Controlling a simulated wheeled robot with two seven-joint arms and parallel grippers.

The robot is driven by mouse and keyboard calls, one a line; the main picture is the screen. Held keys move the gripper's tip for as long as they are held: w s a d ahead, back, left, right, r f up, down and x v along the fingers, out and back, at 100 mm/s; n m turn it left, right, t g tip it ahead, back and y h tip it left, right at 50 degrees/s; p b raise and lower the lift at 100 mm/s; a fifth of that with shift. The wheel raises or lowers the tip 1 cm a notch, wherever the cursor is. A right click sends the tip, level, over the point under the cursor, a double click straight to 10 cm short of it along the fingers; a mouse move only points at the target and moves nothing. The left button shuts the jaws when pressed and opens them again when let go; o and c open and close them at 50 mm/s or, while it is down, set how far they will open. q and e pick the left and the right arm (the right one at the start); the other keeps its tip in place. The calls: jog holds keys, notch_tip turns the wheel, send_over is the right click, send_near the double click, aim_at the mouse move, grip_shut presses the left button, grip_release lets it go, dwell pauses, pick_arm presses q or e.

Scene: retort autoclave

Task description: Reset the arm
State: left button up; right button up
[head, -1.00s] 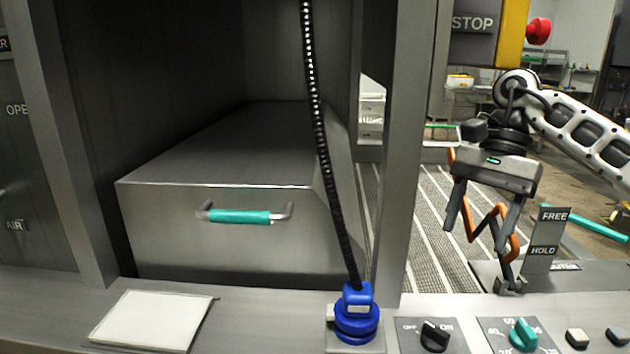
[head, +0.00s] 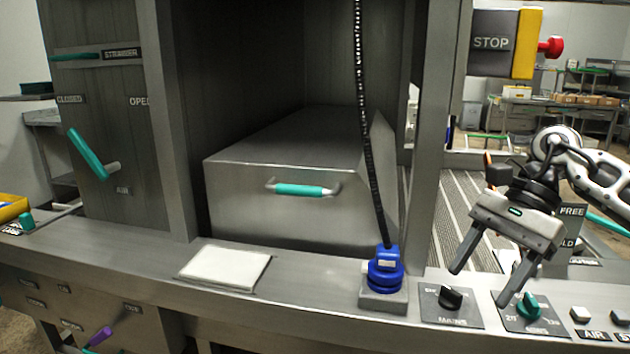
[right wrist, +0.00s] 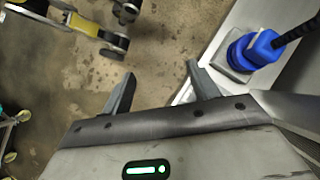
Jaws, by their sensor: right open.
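My right gripper (head: 487,270) is at the right of the head view, its two fingers spread and pointing down, with nothing between them. In that view it overlaps the control ledge near the green knob (head: 528,307) and the FREE/HOLD plate (head: 571,222). In the right wrist view the open fingers (right wrist: 158,90) show against the floor, with the ledge edge beside the right-hand finger. My left gripper is in neither current view.
A blue plug (head: 386,270) with a black cable stands on the ledge, also in the right wrist view (right wrist: 258,48). A metal box with a green handle (head: 300,190) sits in the chamber. A white pad (head: 225,268), a black knob (head: 450,297) and a red STOP button (head: 551,47) are nearby.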

jog(key=s+a+f+m+t+y+p, duration=0.1)
jog(key=s+a+m+t+y, duration=0.1)
jog(key=a+m+y, duration=0.7)
jog(key=s+a+f+m+t+y+p, duration=0.1)
jog(key=s+a+m+y, duration=0.35)
jog(key=a, duration=0.95)
jog(key=s+d+f+n+t+h+p, duration=0.1)
jog(key=d+f+n+t+h, duration=0.55)
jog(key=n, duration=0.95)
jog(key=s+d+f+n+t+h+p, duration=0.2)
jog(key=d+f+n+t+h, duration=0.2)
jog(key=f+n+t+h, duration=0.9)
pick_arm(q)
jog(key=shift+s+a+r+g, duration=0.15)
jog(key=shift+r, duration=0.3)
jog(key=shift+s+a+r+g, duration=0.1)
jog(key=shift+a+r+g, duration=0.05)
jog(key=shift+r, duration=0.25)
pick_arm(e)
jog(key=s+d+f+m+g+y, duration=0.1)
jog(key=s+d+f+g+y, duration=0.1)
jog(key=s+g, duration=0.5)
jog(key=shift+s+d+f+g+y, duration=0.2)
jog(key=shift+f+g+y, duration=0.4)
jog(key=shift+g, duration=0.45)
